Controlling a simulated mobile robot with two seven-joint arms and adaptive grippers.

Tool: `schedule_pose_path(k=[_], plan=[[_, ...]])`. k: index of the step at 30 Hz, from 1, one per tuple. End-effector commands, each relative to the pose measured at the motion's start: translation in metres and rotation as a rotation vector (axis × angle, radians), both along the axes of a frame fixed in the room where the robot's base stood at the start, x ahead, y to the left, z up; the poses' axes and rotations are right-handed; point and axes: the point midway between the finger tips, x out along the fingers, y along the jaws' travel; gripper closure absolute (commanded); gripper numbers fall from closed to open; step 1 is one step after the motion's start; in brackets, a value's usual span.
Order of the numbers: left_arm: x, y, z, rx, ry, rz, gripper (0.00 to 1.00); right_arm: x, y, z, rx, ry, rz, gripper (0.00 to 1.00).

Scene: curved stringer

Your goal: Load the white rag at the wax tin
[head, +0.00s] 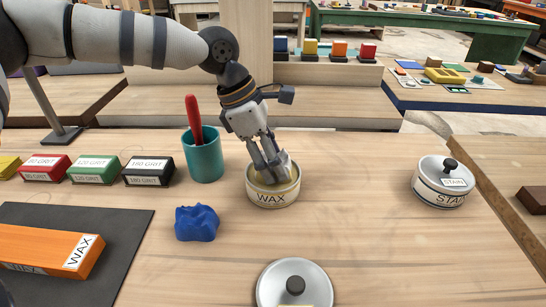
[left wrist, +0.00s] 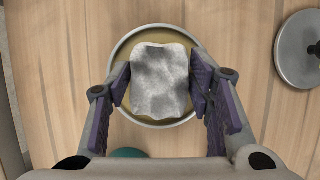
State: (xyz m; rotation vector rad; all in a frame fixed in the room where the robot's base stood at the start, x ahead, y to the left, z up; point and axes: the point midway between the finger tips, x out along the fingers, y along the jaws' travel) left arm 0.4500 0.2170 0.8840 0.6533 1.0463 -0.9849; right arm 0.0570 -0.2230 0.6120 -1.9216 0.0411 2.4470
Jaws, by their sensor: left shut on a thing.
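The wax tin (head: 272,198) is a round, open cream tin labelled WAX, standing upright on the wooden bench. My left gripper (head: 273,170) comes down into the tin's mouth from above. In the left wrist view my left gripper (left wrist: 160,85) is shut on the crumpled white rag (left wrist: 160,75), a finger pad on each side. In that view the rag lies over the yellowish inside of the wax tin (left wrist: 125,57). Whether it touches the wax is hidden. In the head view the fingers mostly hide the rag. My right gripper is not in view.
A silver lid (head: 295,285) lies in front of the tin. A blue crumpled cloth (head: 197,223) and a teal cup (head: 203,157) stand to the left. A stain tin (head: 443,183) stands at right. An orange WAX-labelled board (head: 45,247) lies on a dark mat (head: 125,222).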

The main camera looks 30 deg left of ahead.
Motion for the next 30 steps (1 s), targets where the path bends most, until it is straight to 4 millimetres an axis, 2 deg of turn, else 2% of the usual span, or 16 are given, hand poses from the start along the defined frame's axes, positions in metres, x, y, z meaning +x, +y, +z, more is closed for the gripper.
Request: schedule_pose_path(k=[17, 30], plan=[[-0.001, 0.0, -0.001, 0.002, 0.003, -0.001, 0.75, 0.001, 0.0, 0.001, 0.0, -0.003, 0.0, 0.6], [0.0, 0.0, 0.048, 0.001, -0.006, 0.0, 0.75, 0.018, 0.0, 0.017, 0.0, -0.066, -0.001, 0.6]])
